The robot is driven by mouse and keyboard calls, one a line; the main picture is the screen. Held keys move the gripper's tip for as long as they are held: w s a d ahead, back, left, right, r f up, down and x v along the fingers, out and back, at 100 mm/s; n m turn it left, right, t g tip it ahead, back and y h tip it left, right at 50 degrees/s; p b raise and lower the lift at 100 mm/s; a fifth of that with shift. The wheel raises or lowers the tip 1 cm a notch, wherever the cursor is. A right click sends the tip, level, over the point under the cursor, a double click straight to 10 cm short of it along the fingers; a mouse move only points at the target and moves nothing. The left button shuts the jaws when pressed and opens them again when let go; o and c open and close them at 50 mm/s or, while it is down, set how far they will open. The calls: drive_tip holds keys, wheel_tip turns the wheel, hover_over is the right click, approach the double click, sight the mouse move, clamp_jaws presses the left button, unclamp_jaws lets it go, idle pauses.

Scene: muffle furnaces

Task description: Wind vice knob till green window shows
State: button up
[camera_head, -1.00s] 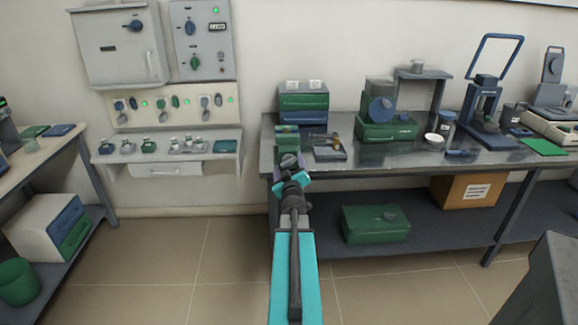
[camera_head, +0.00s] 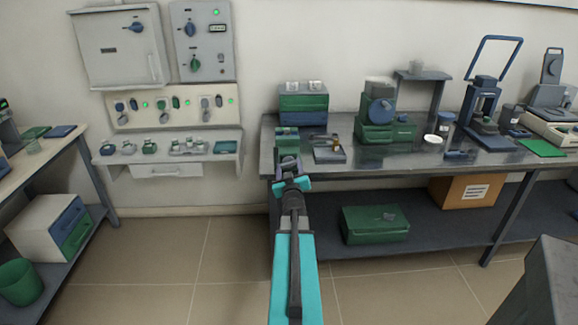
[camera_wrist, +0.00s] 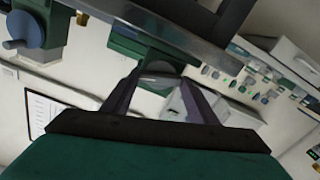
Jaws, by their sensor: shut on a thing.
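The vice (camera_head: 287,137) is a small green block at the left front end of the grey bench. My gripper (camera_head: 288,162) is in front of it at the bench edge. In the wrist view, my gripper (camera_wrist: 160,84) has its two dark fingers on either side of a small grey rounded knob (camera_wrist: 160,78), below the green body of the vice (camera_wrist: 143,55). The gripper is shut on this knob. In the head view the knob is largely hidden by the gripper. I cannot make out the window or its colour in either view.
Blue and green drawers (camera_head: 303,103) stand behind the vice. A green case (camera_head: 375,224) rests on the lower shelf.

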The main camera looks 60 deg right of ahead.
drive_tip(key=o, duration=1)
drive_tip(key=shift+o, duration=0.2)
drive_tip(key=shift+s+a, duration=0.1)
drive_tip(key=shift+a, duration=0.1)
drive_tip(key=p+v, duration=0.1)
drive_tip(key=v, duration=0.4)
drive_tip(key=shift+s+a+r, duration=0.1)
drive_tip(key=shift+a+r, duration=0.05)
drive_tip(key=shift+a, duration=0.15)
drive_tip(key=p, duration=0.2)
drive_tip(key=shift+s+a+p, duration=0.25)
drive_tip(key=shift+a+p, duration=0.05)
drive_tip(key=shift+p, duration=0.05)
drive_tip(key=shift+s+a+p, duration=0.25)
drive_tip(key=shift+a+p, duration=0.1)
drive_tip(key=shift+p, duration=0.85)
